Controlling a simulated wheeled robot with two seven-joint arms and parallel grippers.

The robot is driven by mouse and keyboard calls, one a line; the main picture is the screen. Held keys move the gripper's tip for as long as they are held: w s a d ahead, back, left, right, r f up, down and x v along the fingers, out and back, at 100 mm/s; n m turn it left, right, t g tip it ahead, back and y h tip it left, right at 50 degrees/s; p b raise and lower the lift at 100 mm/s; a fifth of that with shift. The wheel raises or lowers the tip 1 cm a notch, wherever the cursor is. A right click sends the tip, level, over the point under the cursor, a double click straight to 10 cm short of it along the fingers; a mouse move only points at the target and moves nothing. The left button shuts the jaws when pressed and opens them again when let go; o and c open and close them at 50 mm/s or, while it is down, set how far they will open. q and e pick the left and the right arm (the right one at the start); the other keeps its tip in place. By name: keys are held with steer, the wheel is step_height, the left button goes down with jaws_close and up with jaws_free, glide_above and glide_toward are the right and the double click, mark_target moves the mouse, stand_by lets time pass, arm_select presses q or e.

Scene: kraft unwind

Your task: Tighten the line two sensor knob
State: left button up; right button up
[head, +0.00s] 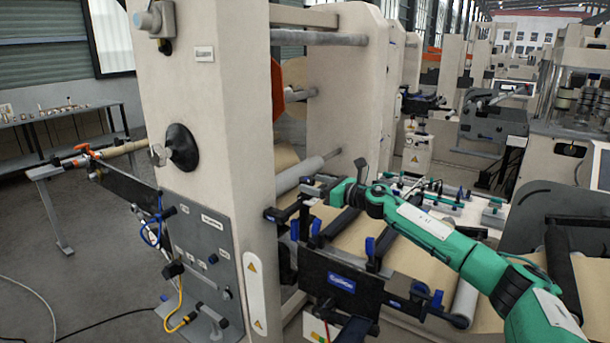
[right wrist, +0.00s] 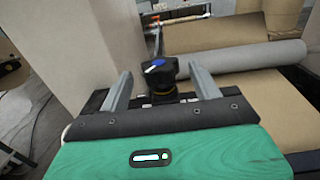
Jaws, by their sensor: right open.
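A black knob with a blue mark on top (right wrist: 159,72) stands on a dark bar in the right wrist view. It is between the two grey fingers of my right gripper (right wrist: 160,84), with a visible gap on each side. My right gripper is open. In the head view my green right arm comes in from the right, and its gripper (head: 297,201) is beside the pale machine column, over the dark sensor bar. The knob cannot be made out clearly there. No label naming the line shows on it. My left gripper is not in view.
The pale column (head: 208,110) stands close left of the right gripper. A grey roller (right wrist: 245,59) and brown kraft web (right wrist: 280,105) lie to the right. A dark panel with a blue label (head: 341,284) is below the arm. Open floor lies at far left.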

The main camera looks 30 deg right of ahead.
mark_target(313, 184)
steer(key=shift+p+x, duration=0.55)
steer(key=shift+x, duration=1.4)
steer(key=shift+f, duration=0.1)
steer(key=c, duration=0.9)
